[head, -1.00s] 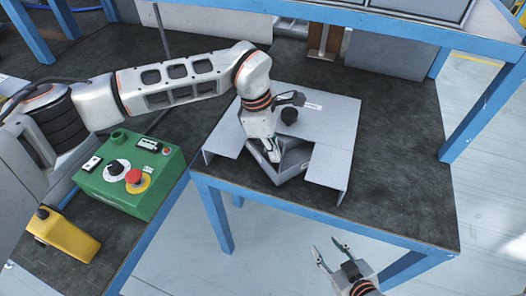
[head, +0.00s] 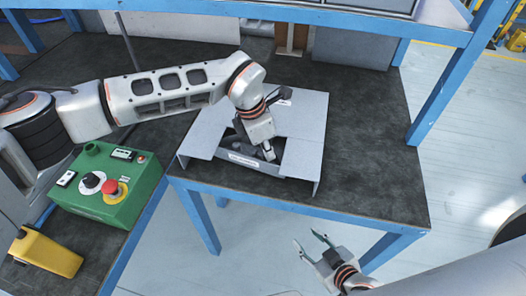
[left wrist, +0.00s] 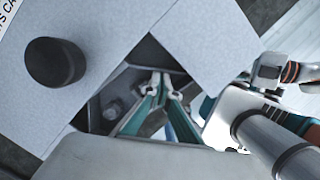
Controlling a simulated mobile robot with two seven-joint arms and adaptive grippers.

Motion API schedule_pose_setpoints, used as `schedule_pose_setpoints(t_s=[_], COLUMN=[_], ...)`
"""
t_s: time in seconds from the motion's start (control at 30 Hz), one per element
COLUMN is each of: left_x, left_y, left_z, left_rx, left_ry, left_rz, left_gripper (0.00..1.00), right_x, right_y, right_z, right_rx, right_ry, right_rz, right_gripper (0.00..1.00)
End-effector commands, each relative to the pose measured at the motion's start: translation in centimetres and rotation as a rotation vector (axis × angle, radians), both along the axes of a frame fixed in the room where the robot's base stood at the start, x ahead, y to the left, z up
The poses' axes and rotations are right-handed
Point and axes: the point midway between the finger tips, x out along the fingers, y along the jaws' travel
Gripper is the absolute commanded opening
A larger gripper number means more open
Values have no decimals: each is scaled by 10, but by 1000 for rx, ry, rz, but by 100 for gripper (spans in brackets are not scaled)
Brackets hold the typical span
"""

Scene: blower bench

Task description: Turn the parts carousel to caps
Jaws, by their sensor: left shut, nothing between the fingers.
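The parts carousel has a grey cover (head: 302,122) with a cut-out at its front. Through the cut-out a compartment wall (head: 243,160) with a white label shows, its text too small to read. My left gripper (head: 268,154) reaches down into the right part of the cut-out, fingers shut and empty. In the left wrist view its fingertips (left wrist: 163,80) are inside the opening, close to the compartment walls; contact is unclear. Small metal parts (left wrist: 112,110) lie inside. A black knob (left wrist: 55,62) stands on the cover. My right gripper (head: 312,247) is open and empty, off the bench's front edge.
The dark bench top (head: 370,150) is clear to the right of the carousel. A blue frame post (head: 455,85) rises at the right.

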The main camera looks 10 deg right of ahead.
Motion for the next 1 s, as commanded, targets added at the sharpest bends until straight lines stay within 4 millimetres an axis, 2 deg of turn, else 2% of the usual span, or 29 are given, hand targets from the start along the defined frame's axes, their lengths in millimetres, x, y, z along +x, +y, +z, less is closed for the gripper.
schedule_pose_setpoints(t_s=[0.4, 1.0], left_x=[1, 2], left_y=[-17, -22], left_z=[-1, 0], left_rx=[0, 0], left_ry=[0, 0], left_rz=[-3, -3], left_gripper=[0, 0], right_x=[4, 6], right_y=[-1, -2], right_z=[-1, 1], right_rx=[-6, -8], right_ry=[-6, -12], right_rz=[1, -1], right_gripper=[40, 40])
